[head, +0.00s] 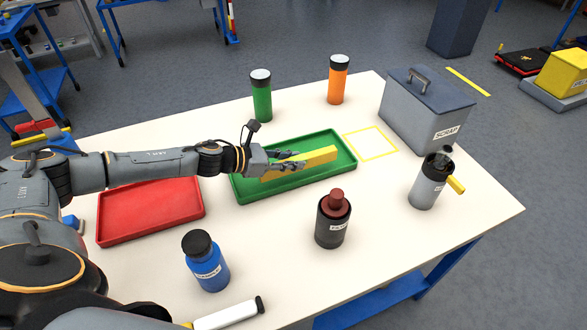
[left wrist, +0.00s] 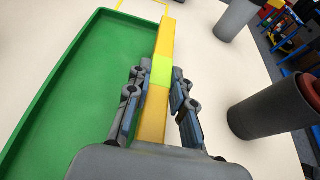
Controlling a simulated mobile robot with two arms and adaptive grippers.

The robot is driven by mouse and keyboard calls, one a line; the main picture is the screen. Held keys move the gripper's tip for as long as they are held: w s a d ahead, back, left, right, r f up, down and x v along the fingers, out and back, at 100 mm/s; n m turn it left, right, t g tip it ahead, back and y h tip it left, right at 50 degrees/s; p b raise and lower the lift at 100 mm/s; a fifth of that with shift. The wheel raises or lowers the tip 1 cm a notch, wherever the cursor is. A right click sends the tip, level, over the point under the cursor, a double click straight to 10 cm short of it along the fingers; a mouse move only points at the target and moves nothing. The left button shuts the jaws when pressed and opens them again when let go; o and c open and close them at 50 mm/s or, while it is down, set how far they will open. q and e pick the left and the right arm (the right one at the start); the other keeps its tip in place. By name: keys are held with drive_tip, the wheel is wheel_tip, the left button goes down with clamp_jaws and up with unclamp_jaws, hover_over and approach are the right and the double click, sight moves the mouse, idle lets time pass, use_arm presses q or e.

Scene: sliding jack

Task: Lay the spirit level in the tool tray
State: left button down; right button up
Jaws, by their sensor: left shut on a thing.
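The spirit level is a yellow bar (head: 318,158) with a bright green middle section, seen clearly in the left wrist view (left wrist: 163,70). My left gripper (head: 298,161) is shut on it, with fingers on both sides of the bar (left wrist: 158,95). In the head view the level appears over the green tray (head: 240,192), roughly along its length. In the left wrist view it lines up with the tray's right rim. I cannot tell whether it touches the tray. A red tray (head: 150,212) lies to the left, partly behind my arm. My right gripper is not in view.
Behind the green tray stand a green canister (head: 262,100) and an orange one (head: 338,82). A grey box (head: 425,110) stands at right. In front are a dark cup (head: 332,228), a blue bottle (head: 206,268) and a grey cup (head: 425,188). A yellow outlined square (head: 370,142) is empty.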

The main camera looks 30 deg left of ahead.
sight(291, 172)
use_arm(q)
drive_tip(key=f, duration=0.3)
drive_tip(key=shift+w+d+f, duration=0.1)
drive_tip(key=shift+d+f, duration=0.15)
drive_tip(key=shift+f, duration=0.1)
drive_tip(key=shift+f+b, duration=0.2)
drive_tip(key=shift+b, duration=0.1)
drive_tip(key=c, duration=1.2)
unclamp_jaws()
drive_tip(key=shift+f, duration=0.1)
drive_tip(key=shift+o, duration=0.2)
